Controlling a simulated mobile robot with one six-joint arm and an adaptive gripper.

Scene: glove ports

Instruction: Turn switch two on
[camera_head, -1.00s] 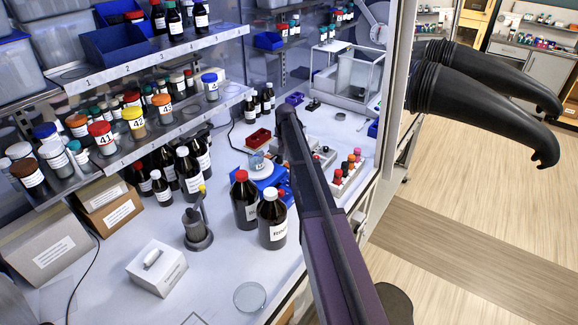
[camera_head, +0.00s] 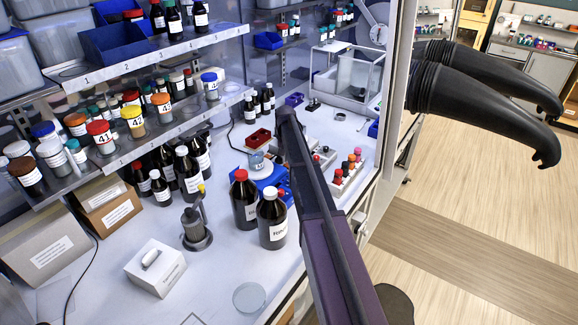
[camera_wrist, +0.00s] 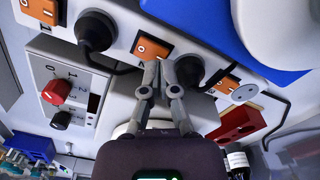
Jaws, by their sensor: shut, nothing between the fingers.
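In the wrist view a pale power strip runs across the top, with orange rocker switches on it. One rocker (camera_wrist: 150,47) is in the middle, just beyond my fingertips, with a white O mark on it. Another rocker (camera_wrist: 42,9) is at the upper left and a third (camera_wrist: 224,86) is at the right. I cannot read which is numbered two. My gripper (camera_wrist: 159,68) is shut and empty, its tips close to the lower edge of the middle rocker; I cannot tell if they touch. In the head view my arm hides the gripper and the strip.
Black plugs (camera_wrist: 96,31) and (camera_wrist: 189,70) sit between the rockers. A grey panel with a red knob (camera_wrist: 56,91) is at the left of the wrist view. In the head view brown bottles (camera_head: 272,219) stand left of my arm, and black gloves (camera_head: 480,88) hang at right.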

